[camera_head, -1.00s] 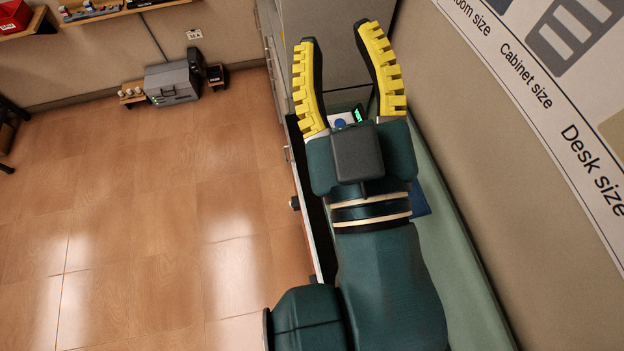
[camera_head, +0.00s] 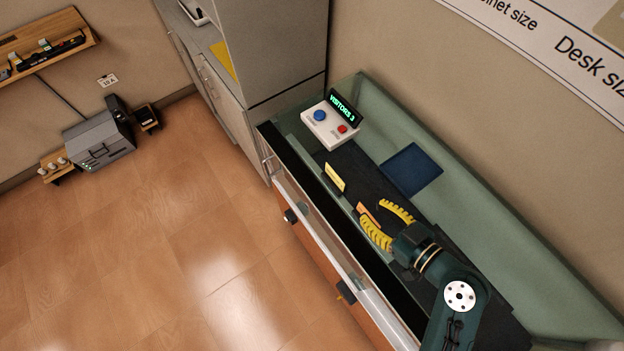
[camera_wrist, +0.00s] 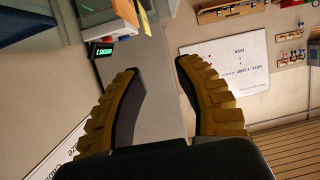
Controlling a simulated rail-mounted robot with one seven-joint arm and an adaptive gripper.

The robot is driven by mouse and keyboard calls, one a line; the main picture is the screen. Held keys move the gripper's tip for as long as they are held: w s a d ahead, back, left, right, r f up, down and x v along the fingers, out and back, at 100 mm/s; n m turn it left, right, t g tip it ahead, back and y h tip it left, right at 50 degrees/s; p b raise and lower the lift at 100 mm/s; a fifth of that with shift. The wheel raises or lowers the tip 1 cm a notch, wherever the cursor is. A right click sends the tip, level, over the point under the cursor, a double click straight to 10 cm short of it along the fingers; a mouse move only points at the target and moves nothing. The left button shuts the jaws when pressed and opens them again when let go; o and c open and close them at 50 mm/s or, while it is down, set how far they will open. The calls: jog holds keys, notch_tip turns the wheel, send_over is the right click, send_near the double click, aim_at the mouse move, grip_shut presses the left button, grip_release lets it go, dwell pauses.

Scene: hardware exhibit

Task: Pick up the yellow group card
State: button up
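A small yellow card (camera_head: 335,178) with dark marks stands on the dark strip of the counter in the head view, ahead of my gripper (camera_head: 373,211). An orange card (camera_head: 367,211) is close by the fingertips. I cannot tell whether it touches them. A larger flat yellow piece (camera_head: 222,60) lies on the cabinet top at the back. Which yellow piece is the group card is not readable. In the wrist view my gripper (camera_wrist: 156,66) is open with nothing between its fingers, and a yellow card (camera_wrist: 145,18) shows at the top, beside an orange one (camera_wrist: 126,12).
A white box (camera_head: 330,125) with blue and red buttons and a green display reading VISITORS 3 stands at the counter's far end. A blue panel (camera_head: 411,170) lies right of the dark strip. A glass front (camera_head: 330,230) edges the counter. A tall cabinet (camera_head: 270,50) stands behind.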

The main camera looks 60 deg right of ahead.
jog(key=p, duration=0.3)
send_near(334, 179)
jog(key=shift+w+d+r+m, duration=0.15)
jog(key=shift+w+d+r, duration=0.1)
jog(key=shift+w+r, duration=0.35)
jog(key=shift+w+d+r+m, duration=0.15)
jog(key=shift+w+d+r, duration=0.05)
jog(key=shift+w+r, duration=0.4)
jog(key=shift+h, duration=0.3)
jog(key=p+x, duration=0.1)
jog(key=x, duration=0.5)
jog(key=shift+w+d+f, duration=0.1)
jog(key=shift+d+f, duration=0.05)
grip_shut()
